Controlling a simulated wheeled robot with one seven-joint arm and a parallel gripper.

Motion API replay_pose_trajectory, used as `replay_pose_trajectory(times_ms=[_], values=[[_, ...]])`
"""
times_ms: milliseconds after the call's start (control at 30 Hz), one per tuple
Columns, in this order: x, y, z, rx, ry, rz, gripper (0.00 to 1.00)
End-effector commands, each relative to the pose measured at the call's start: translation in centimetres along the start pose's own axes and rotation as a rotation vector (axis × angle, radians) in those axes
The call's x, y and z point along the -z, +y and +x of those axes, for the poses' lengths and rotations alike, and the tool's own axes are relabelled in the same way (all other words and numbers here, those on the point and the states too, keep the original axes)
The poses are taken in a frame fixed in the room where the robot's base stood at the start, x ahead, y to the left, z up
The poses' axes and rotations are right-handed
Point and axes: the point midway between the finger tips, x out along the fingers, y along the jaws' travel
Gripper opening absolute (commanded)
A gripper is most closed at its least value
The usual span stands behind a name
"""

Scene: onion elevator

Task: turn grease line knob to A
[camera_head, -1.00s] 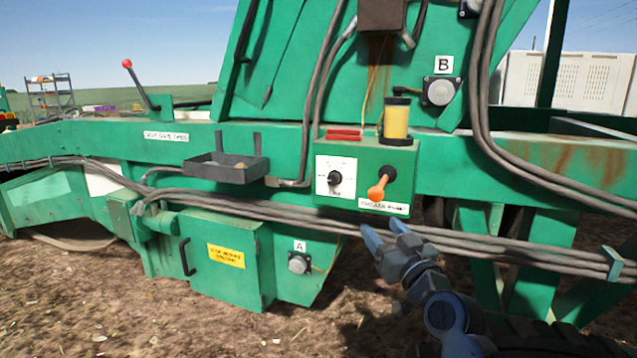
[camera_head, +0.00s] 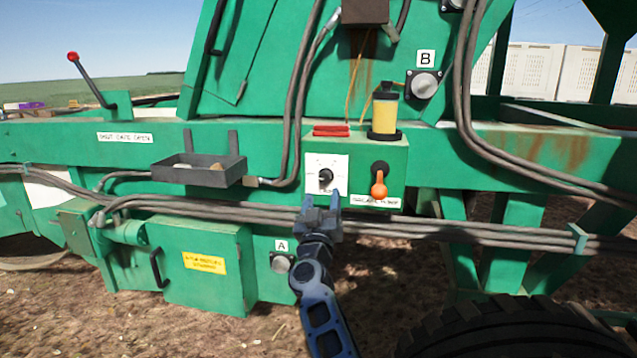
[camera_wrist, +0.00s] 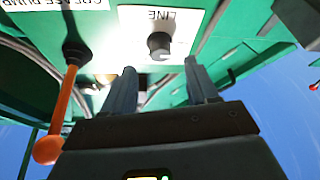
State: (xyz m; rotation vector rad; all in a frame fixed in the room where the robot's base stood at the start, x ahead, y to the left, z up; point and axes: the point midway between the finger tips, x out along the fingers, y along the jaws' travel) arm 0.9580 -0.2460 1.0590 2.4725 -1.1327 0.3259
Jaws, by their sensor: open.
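The black grease line knob (camera_head: 325,176) sits on a white dial plate (camera_head: 340,164) on the front of a green box. My gripper (camera_head: 321,203) is open and empty, just below the plate and apart from the knob. In the wrist view the knob (camera_wrist: 159,45) shows beyond and between the two fingertips of my gripper (camera_wrist: 160,82). The plate there reads LINE upside down. The marks around the knob are too small to read, so I cannot tell its setting.
An orange-handled pump lever (camera_head: 378,188) hangs right of the plate; it also shows in the wrist view (camera_wrist: 58,125). A yellow grease reservoir (camera_head: 385,112) stands on the box (camera_head: 394,156). A grey tray (camera_head: 243,170) is at left. Cables (camera_head: 250,212) run below.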

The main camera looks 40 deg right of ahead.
Motion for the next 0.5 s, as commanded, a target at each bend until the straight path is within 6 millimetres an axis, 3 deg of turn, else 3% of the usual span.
replay_pose_trajectory(times_ms=[300, 500], values=[[0.0, 0.1, 4.8, -0.001, 0.002, 0.001, 0.58], [0.0, 0.1, 6.3, 0.001, 0.002, 0.002, 0.58]])
